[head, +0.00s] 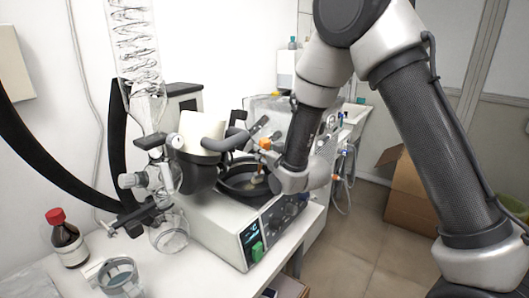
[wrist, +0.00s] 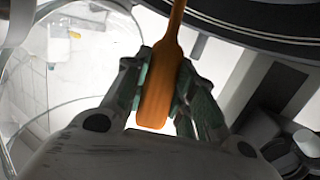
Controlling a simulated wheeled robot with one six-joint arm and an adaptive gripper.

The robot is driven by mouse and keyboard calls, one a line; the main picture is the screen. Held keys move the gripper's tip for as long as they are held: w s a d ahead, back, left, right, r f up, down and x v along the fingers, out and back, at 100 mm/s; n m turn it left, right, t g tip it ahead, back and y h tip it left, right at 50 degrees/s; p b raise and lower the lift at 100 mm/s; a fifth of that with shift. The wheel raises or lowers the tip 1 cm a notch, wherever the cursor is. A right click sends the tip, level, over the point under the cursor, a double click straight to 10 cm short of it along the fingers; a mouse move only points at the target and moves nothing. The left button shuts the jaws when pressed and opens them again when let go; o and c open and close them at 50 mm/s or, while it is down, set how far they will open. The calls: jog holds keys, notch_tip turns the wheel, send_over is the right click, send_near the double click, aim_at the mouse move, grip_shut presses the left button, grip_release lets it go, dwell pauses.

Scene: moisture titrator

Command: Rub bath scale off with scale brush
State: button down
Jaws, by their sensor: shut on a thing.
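My gripper (wrist: 160,88) is shut on the orange handle of the scale brush (wrist: 157,98), one finger on each side of it. The handle runs up and out of the top of the wrist view, so the bristles do not show there. In the head view the dark round heating bath (head: 232,188) sits on the white evaporator base, and my wrist hangs over its right side. A small orange part (head: 265,144) shows beside my wrist above the bath. I cannot tell whether the bristles touch the bath, and no scale can be made out.
The evaporator's glass condenser (head: 135,45) and round receiving flask (head: 169,233) stand left of the bath. A red-capped brown bottle (head: 67,241) and a glass beaker (head: 119,278) stand at the table's front left. A cardboard box (head: 415,205) is on the floor at right.

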jog(key=shift+f, duration=0.3)
jog(key=shift+a, duration=0.1)
jog(key=shift+s+a, duration=0.5)
jog(key=shift+a, duration=0.3)
jog(key=shift+s+a, duration=0.45)
jog(key=shift+a, duration=0.45)
jog(key=shift+s+a, duration=0.5)
jog(key=shift+a, duration=0.35)
jog(key=shift+s+a, duration=0.45)
jog(key=shift+a, duration=0.35)
jog(key=shift+w+d, duration=0.5)
jog(key=shift+d, duration=0.4)
jog(key=shift+w+d, duration=0.45)
jog(key=shift+d, duration=0.4)
